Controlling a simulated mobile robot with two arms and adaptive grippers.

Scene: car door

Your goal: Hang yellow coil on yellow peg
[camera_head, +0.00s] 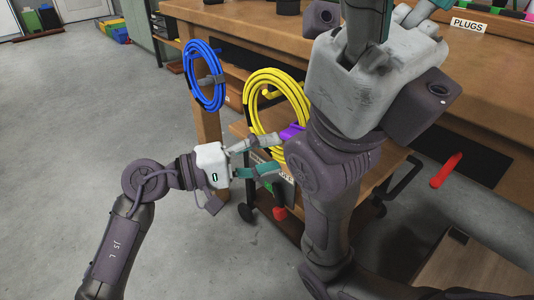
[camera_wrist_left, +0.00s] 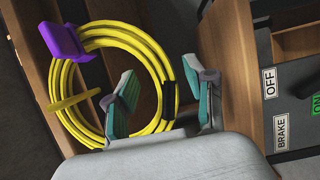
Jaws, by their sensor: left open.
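The yellow coil (camera_head: 257,113) hangs upright at the front of the wooden bench. A short yellow peg (camera_head: 268,95) crosses its ring near the top; it also shows in the left wrist view (camera_wrist_left: 75,102). I cannot tell whether the coil rests on it. A purple piece (camera_head: 291,131) grips the coil's side. My left gripper (camera_head: 272,153) is open and empty, just below the coil. In the left wrist view the coil's black wrap (camera_wrist_left: 168,100) shows between the spread fingers, beyond them. My right gripper (camera_head: 398,18) is raised at the top, fingers apart, partly cut off.
A blue coil (camera_head: 190,75) hangs to the left. A wheeled cart (camera_head: 398,165) stands below. The left wrist view shows a panel (camera_wrist_left: 290,95) marked OFF and BRAKE.

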